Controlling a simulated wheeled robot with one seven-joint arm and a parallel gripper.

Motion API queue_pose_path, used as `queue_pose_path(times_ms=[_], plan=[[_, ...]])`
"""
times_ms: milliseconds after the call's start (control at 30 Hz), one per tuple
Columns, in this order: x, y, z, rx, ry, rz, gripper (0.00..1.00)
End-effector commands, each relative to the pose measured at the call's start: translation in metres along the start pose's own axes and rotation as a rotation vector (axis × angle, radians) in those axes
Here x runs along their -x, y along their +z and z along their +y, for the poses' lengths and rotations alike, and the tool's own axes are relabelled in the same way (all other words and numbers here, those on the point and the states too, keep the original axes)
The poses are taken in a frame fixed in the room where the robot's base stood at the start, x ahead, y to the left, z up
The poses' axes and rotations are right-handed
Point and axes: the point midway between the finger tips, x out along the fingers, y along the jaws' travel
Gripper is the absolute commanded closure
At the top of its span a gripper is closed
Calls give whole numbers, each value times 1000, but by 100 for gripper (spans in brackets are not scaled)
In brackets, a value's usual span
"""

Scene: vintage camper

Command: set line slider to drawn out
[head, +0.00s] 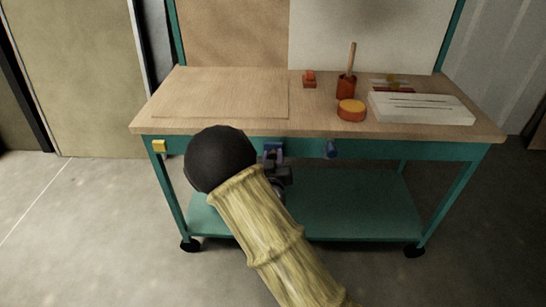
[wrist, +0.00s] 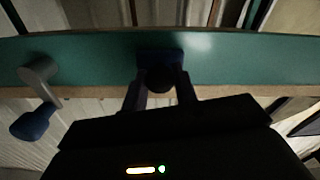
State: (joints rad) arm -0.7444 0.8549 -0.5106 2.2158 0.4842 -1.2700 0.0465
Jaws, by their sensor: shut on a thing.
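The slider (head: 272,148) is a small blue piece on the teal front rail of the workbench, left of the rail's middle, partly hidden by my arm. In the wrist view its blue plate (wrist: 160,58) sits on the teal rail, with a dark round knob (wrist: 160,80) standing out from it. My gripper (head: 277,166) is at the front of the rail. In the wrist view its two fingers (wrist: 161,90) are on either side of the knob and shut on it. How far the slider is drawn out cannot be told.
A grey crank with a blue handle (wrist: 35,122) is on the same rail; it shows as a blue handle (head: 331,149) in the head view. A yellow block (head: 158,146) is at the rail's left end. The benchtop (head: 220,95) holds a white slotted block (head: 420,107) and a red pot (head: 346,88).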

Motion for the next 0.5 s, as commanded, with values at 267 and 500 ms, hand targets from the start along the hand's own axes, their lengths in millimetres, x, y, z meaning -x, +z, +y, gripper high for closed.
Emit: queue_pose_path(times_ms=[267,500], plan=[[0,1,0,2,0,-3,50],[0,1,1,1,1,-1,50]])
